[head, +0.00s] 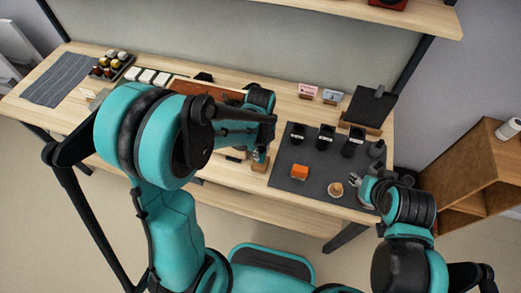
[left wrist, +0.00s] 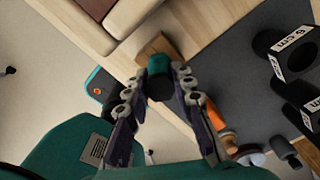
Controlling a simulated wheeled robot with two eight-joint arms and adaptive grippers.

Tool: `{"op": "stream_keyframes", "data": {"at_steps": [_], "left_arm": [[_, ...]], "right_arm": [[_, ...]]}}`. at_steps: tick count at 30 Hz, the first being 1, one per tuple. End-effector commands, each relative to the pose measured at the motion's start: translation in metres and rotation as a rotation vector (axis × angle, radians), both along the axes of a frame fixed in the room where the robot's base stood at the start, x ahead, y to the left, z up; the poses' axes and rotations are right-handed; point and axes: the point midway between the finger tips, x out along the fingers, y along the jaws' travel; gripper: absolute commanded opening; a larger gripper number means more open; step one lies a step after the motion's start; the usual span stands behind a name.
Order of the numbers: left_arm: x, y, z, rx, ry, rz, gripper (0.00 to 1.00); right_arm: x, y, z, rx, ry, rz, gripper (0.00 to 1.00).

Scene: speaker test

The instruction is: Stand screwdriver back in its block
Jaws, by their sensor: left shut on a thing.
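A screwdriver with a dark teal handle (left wrist: 159,78) is between the fingers of my left gripper (left wrist: 160,95) in the left wrist view. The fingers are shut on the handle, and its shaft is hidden. A small wooden block (left wrist: 157,46) is right beyond the handle; I cannot tell whether the screwdriver's tip is in it. In the head view the block (head: 260,165) shows at the table's front edge, just left of the dark mat, under my left gripper (head: 259,153). My right gripper (head: 357,182) is over the mat's right side; its fingers are too small to read.
The dark mat (head: 285,180) holds black cylinders (head: 326,137), an orange block (head: 299,172) and a small round wooden piece (head: 336,189). A black panel (head: 372,105) stands behind. A brown case (head: 205,88), white blocks, a jar tray (head: 112,65) and a striped cloth (head: 60,79) are left.

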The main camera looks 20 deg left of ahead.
Motion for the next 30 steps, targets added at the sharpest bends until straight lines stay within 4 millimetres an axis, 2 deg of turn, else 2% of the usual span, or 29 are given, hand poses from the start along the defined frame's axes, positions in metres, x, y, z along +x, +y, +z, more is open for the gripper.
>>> {"op": "stream_keyframes", "data": {"at_steps": [1, 2, 4, 13, 17, 30], "left_arm": [[0.0, 0.0, -0.001, 0.0, 0.0, 0.0, 0.0], [0.0, 0.0, -0.001, 0.0, 0.0, 0.0, 0.29], [0.0, 0.0, -0.001, 0.0, 0.0, 0.0, 0.47], [0.0, 0.0, 0.0, 0.0, 0.0, 0.0, 0.48], [0.0, 0.0, 0.009, 0.0, 0.0, 0.0, 0.48], [0.0, 0.0, 0.095, 0.0, 0.0, 0.0, 0.48]], "right_arm": [[0.0, 0.0, -0.001, 0.0, 0.0, 0.0, 0.44], [0.0, 0.0, -0.001, 0.0, 0.0, 0.0, 0.44], [0.0, 0.0, -0.001, 0.0, 0.0, 0.0, 0.44], [0.0, 0.0, 0.0, 0.0, 0.0, 0.0, 0.44], [0.0, 0.0, 0.0, 0.0, 0.0, 0.0, 0.44], [0.0, 0.0, 0.0, 0.0, 0.0, 0.0, 0.44]]}}
